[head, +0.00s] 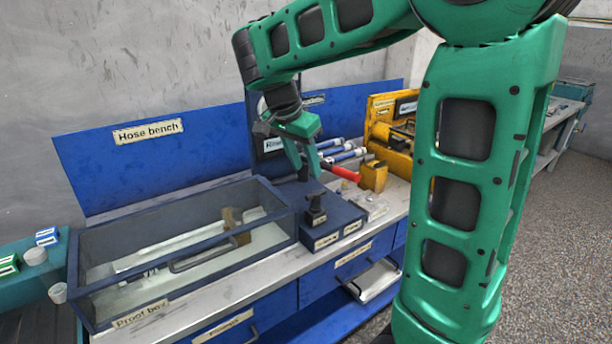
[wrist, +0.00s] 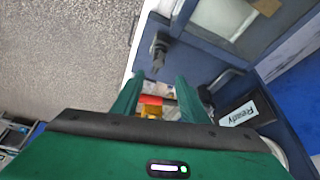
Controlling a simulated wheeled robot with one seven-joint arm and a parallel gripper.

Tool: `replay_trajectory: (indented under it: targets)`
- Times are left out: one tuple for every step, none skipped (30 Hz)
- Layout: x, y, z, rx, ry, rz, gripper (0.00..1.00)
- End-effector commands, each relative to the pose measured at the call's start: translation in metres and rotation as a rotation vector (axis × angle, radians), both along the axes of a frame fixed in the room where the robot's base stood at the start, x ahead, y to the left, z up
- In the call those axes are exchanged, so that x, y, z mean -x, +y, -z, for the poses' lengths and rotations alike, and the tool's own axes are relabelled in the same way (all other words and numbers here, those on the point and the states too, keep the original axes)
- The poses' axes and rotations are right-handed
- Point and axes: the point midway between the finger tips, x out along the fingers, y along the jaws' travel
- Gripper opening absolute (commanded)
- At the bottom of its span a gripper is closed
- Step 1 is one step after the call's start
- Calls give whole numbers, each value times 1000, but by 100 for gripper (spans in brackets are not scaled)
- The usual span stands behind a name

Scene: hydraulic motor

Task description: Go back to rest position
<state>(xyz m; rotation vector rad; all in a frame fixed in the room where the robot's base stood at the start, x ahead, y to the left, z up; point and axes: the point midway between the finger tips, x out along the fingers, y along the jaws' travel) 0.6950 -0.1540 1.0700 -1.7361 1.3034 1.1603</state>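My gripper (head: 306,170) hangs from the green arm with its fingers pointing down, above the dark blue block at the right end of the proof box. It is open. In the wrist view the gripper's two green fingers stand apart (wrist: 166,84) with nothing held between them. A red cylinder (head: 343,173) lies just right of the fingertips in the head view. Red also shows (wrist: 151,100) beyond the gap between the fingers in the wrist view. My arm is raised and bent over the bench.
The proof box (head: 88,262) with a clear top fills the bench's left side. A small black fitting (head: 315,207) stands on the blue block. Yellow equipment (head: 392,150) stands at the right. A drawer (head: 375,281) below is partly open. Grey floor (head: 565,235) is clear at the right.

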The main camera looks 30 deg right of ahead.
Motion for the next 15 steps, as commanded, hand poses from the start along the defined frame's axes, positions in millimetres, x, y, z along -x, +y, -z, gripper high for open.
replay_trajectory:
  targets:
    - [0, 2, -4, -1, -2, -1, 40]
    - [0, 2, -5, 0, -1, 0, 40]
    - [0, 2, -6, 0, -1, 0, 40]
    - [0, 3, -7, 0, -1, 0, 40]
    - [1, 3, -7, 0, -1, 0, 40]
    - [1, 3, -8, 0, 0, 0, 40]
    - [1, 3, -8, 0, 0, 0, 40]
    - [1, 3, -8, 0, 0, 0, 40]
    - [1, 3, -8, 0, 0, 0, 40]
    - [1, 3, -8, 0, 0, 0, 40]
    - [1, 3, -8, 0, 0, 0, 40]
    - [1, 3, -7, 0, 0, 0, 40]
    - [1, 3, -7, 0, 0, 0, 40]
    - [1, 3, -7, 0, 0, 0, 40]
    - [1, 3, -7, 0, 0, 0, 40]
